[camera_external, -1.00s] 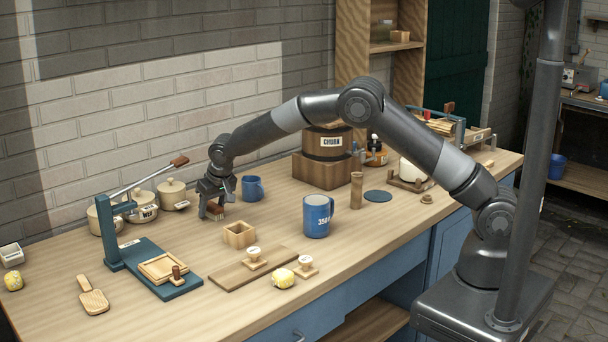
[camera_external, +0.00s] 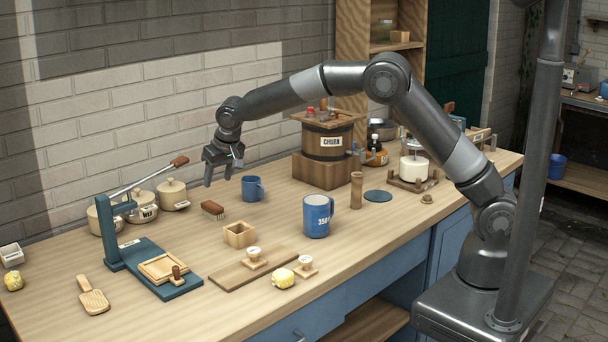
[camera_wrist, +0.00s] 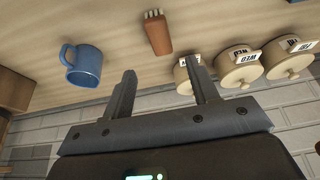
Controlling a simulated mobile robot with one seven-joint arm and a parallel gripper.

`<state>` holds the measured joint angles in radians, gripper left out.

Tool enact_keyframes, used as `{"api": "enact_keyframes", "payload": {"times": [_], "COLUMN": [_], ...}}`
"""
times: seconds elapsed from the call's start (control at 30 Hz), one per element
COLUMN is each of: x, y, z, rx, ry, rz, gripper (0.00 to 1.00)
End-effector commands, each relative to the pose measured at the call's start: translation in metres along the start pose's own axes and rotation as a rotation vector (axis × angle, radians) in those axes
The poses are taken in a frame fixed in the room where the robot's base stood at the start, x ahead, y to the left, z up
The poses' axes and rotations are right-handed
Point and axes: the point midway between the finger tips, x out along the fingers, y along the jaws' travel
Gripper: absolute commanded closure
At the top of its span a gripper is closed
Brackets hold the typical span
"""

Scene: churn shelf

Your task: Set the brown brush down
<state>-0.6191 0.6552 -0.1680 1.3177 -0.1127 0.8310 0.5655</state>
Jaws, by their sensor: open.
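The brown brush (camera_external: 212,208) lies on the wooden worktop, between the lidded crocks and the small blue mug. It also shows in the wrist view (camera_wrist: 157,35), with pale bristles at one end. My gripper (camera_external: 221,182) is open and empty, raised above the worktop near the back wall, clear of the brush. In the wrist view the two fingers of my gripper (camera_wrist: 163,85) are spread apart with nothing between them, and the brush lies beyond their tips.
The small blue mug (camera_external: 252,189) stands right of the brush. Several lidded crocks (camera_external: 173,195) and a blue press with a long lever (camera_external: 115,235) stand to the left. A wooden box (camera_external: 239,235) sits in front. The churn (camera_external: 327,142) stands further right.

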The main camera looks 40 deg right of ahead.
Motion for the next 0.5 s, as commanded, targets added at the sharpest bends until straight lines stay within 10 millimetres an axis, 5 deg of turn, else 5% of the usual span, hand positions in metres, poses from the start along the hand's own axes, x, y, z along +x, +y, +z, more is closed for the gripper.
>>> {"api": "enact_keyframes", "payload": {"times": [0.33,0.5], "x": [-0.012,-0.047], "y": [0.004,0.042], "z": [-0.001,-0.001], "rx": [0.002,0.019], "ry": [0.001,0.001], "rz": [-0.001,-0.011], "gripper": [0.46,0.46]}}
